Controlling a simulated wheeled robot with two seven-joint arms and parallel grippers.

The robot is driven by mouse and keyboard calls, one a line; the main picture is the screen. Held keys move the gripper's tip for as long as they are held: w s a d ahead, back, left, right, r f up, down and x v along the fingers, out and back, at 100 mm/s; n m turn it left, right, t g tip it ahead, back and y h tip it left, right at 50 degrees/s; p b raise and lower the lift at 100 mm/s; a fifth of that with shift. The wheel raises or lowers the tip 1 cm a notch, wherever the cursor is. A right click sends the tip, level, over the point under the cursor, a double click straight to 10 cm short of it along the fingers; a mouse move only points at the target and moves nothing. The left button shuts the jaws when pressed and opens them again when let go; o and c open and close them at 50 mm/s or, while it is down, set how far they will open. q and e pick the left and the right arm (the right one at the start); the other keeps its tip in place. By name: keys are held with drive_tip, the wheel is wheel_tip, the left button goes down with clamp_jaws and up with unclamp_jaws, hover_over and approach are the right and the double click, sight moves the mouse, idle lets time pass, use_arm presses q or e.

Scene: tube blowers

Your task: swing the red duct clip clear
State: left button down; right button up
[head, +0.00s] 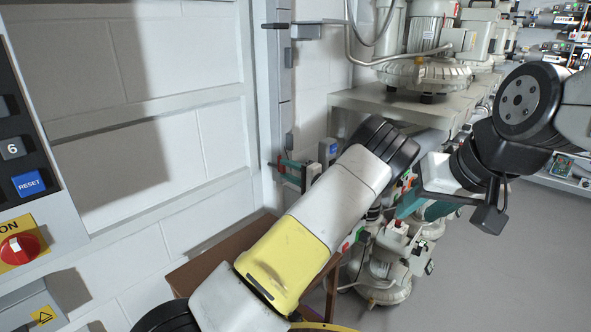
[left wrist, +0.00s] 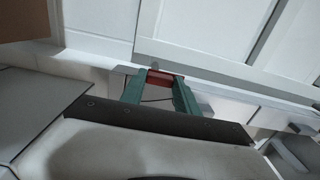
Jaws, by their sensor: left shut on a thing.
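The red duct clip (left wrist: 165,77) sits between the green fingertips of my left gripper (left wrist: 160,84) in the left wrist view. The fingers are shut on it, close to a pale wall ledge. In the head view my left gripper (head: 283,170) is small and sits by the grey wall post, beyond my white and yellow arm. The clip is barely visible there. My right gripper (head: 408,206) is at the middle right, in front of the blower machines. Its green finger shows, but the gap between its fingers is not clear.
A grey vertical post (head: 273,85) stands by the white panelled wall. Blowers (head: 420,72) sit on a bench (head: 372,102) behind, with more below it. A brown table (head: 222,252) lies under my left arm. A control panel (head: 30,180) stands at the left. Grey floor is open at right.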

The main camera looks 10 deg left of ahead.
idle(0.3)
use_arm(q)
drive_tip(key=c, duration=0.9)
unclamp_jaws()
